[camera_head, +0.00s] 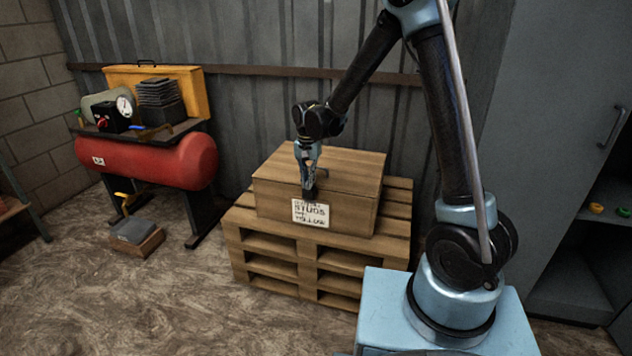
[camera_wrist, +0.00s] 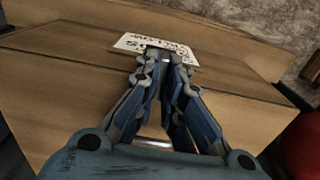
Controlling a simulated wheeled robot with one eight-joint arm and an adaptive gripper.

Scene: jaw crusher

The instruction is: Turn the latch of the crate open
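The wooden crate (camera_head: 340,168) sits on the pallet, lid down, with a white printed label (camera_head: 310,213) on its front. My gripper (camera_head: 309,188) points down at the front of the crate, just above the label. In the wrist view the crate (camera_wrist: 70,75) fills much of the picture, and the label (camera_wrist: 135,42) lies just beyond the fingertips (camera_wrist: 165,55). The fingertips are close together, with a narrow gap between them. The latch cannot be made out; the fingers cover that part of the front. I cannot tell whether they hold it.
The crate stands on stacked wooden pallets (camera_head: 262,243) against a corrugated wall. A red compressor tank (camera_head: 150,160) stands at the left, with a small box (camera_head: 137,240) on the floor. A grey cabinet (camera_head: 560,140) is at the right. Floor in front of the pallets is clear.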

